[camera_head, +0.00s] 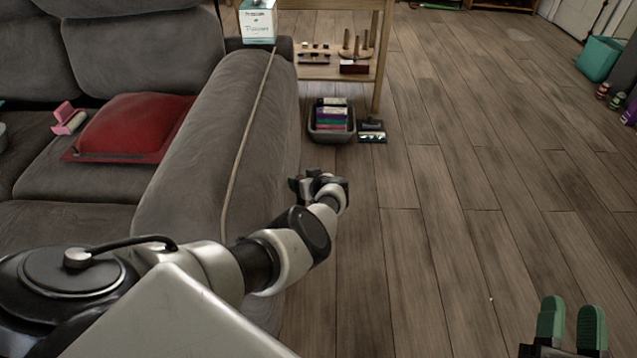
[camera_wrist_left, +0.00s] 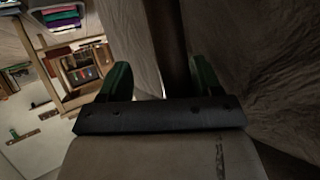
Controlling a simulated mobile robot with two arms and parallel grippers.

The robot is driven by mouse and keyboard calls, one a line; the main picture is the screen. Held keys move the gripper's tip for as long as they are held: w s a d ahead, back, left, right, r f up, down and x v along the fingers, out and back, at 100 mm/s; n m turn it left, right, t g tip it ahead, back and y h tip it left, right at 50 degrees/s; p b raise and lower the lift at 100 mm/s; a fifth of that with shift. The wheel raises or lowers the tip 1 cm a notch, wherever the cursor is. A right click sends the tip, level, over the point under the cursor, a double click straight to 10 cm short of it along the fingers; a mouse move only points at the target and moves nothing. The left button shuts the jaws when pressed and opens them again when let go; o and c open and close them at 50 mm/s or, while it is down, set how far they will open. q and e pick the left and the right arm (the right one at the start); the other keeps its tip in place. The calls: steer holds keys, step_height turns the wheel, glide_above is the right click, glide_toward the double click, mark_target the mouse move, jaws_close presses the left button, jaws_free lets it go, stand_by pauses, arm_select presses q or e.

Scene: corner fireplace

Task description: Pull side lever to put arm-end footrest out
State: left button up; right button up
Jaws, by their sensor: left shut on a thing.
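The grey sofa's arm (camera_head: 205,150) runs along the left of the head view. My left arm reaches across it to the floor side, where the left hand's fingers are hidden. In the left wrist view, my left gripper (camera_wrist_left: 163,82) has its green fingers either side of a dark upright bar, which looks like the side lever (camera_wrist_left: 172,45). The gripper is shut on it, close to the sofa's grey fabric side (camera_wrist_left: 260,65). The footrest cannot be made out. My right gripper (camera_head: 571,318) is open and empty over the floor at bottom right.
A wooden shelf (camera_head: 335,72) stands beyond the sofa arm, with a grey basket (camera_head: 331,136) in front. A tissue box (camera_head: 258,22) is at the arm's far end. A red cushion (camera_head: 130,128) lies on the seat. The wooden floor (camera_head: 450,200) on the right is mostly clear.

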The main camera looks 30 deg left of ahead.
arm_select(q)
steer(key=p+v, duration=0.5)
steer(key=v, duration=0.3)
steer(key=shift+p, duration=0.35)
arm_select(e)
steer(key=s+d+f+g+h, duration=0.2)
steer(key=s+f+g, duration=0.3)
steer(key=f+g, duration=0.2)
steer(key=s+d+f+g+h, duration=0.2)
steer(key=s+d+f+g, duration=0.1)
steer(key=s+f+g, duration=0.2)
step_height(320, 180, down, 3)
steer(key=g, duration=0.4)
steer(key=shift+s+d+r+m+h, duration=0.15)
steer(key=shift+d+r+m+h, duration=0.05)
steer(key=shift+d+m+h, duration=0.2)
arm_select(q)
steer(key=shift+w+d+f, duration=0.1)
steer(key=shift+d, duration=0.15)
